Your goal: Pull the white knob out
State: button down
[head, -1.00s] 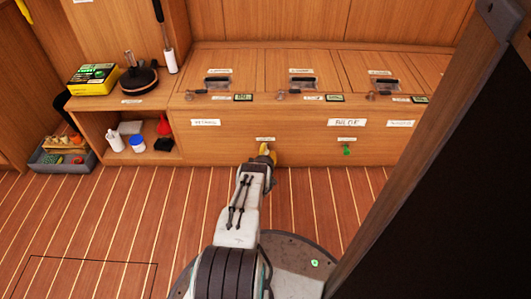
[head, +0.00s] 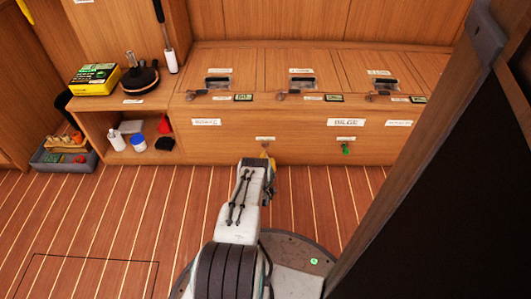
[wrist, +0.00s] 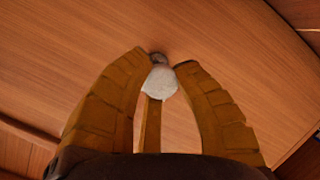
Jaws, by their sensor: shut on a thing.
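The white knob (wrist: 159,83) shows in the wrist view between the yellow fingers of my gripper (wrist: 165,65). A small grey piece shows behind it against the wooden front panel (wrist: 230,45). My gripper is shut on the knob, with fingers on both sides and a third finger below. In the head view my gripper (head: 266,160) is at the front panel (head: 220,145) of the bench, below a small label (head: 265,139). My wrist hides the knob there, and only a little yellow of the fingers shows.
A green knob (head: 345,148) sits on the same panel to the right. A dark upright panel (head: 450,190) with a wooden edge stands close on the right. A grey bin (head: 62,157) is at the left. The striped floor (head: 120,220) between is clear.

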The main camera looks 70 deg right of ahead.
jog(key=shift+s+a, duration=0.15)
jog(key=shift+a, duration=0.15)
jog(key=c, duration=0.9)
grip_release()
jog(key=shift+a, duration=0.15)
jog(key=shift+v, duration=3.6)
